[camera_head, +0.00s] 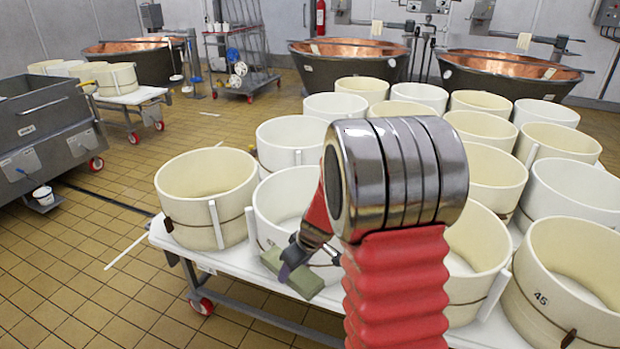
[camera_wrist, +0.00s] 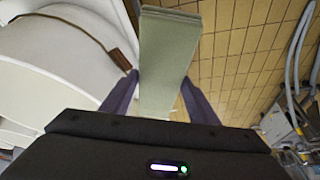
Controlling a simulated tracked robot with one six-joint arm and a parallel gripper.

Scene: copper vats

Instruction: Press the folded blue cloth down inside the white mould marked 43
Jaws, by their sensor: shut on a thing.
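My gripper (camera_head: 302,263) is shut on a folded strip (camera_head: 300,281), which looks grey-green rather than blue. The strip sticks out beyond the fingers in the wrist view (camera_wrist: 168,60). The gripper is in front of a white mould (camera_head: 276,205) at the near edge of the table, and the strip is in front of its outer wall, not inside. My arm hides the mould's right part. I cannot read 43 on any mould. In the wrist view a white mould (camera_wrist: 60,60) with a brown clip is left of the strip.
Several cream and white moulds crowd the white table (camera_head: 160,238). A cream mould (camera_head: 205,190) stands at left; one at right (camera_head: 560,300) is marked 45. Copper vats (camera_head: 350,60) line the back. A steel tub (camera_head: 45,120) is far left. The tiled floor at left is mostly clear.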

